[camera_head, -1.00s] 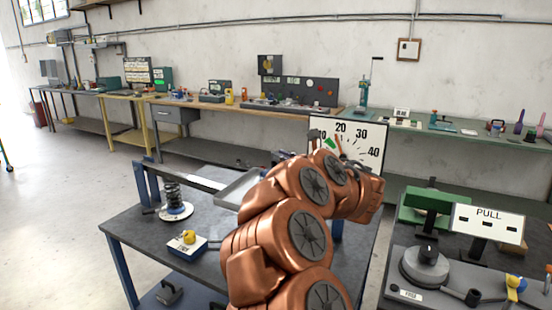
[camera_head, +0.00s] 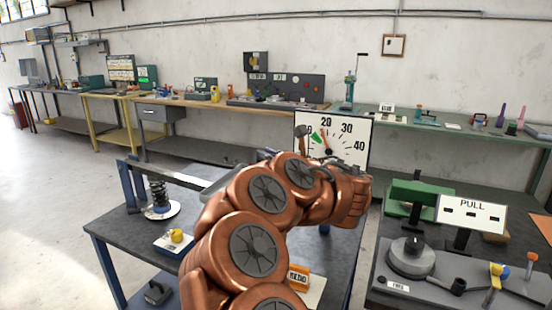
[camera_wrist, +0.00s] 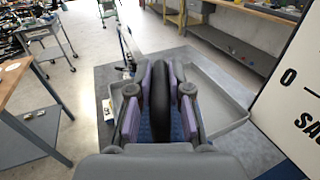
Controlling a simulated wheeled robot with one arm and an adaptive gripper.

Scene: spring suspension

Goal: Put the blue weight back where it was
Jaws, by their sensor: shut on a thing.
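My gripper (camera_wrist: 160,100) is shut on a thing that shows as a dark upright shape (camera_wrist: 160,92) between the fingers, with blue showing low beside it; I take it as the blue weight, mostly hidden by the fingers. In the wrist view it is in front of or over the grey tray (camera_wrist: 222,103); I cannot tell whether it touches. The fingers are hidden there by my copper arm.
A white dial (camera_head: 350,128) stands behind my arm. A box with a yellow knob (camera_head: 175,237) and an orange "MEDIO" block (camera_head: 298,277) are on the dark table (camera_head: 125,222). A bench with a "PULL" sign (camera_head: 471,212) is at right. Open floor lies left.

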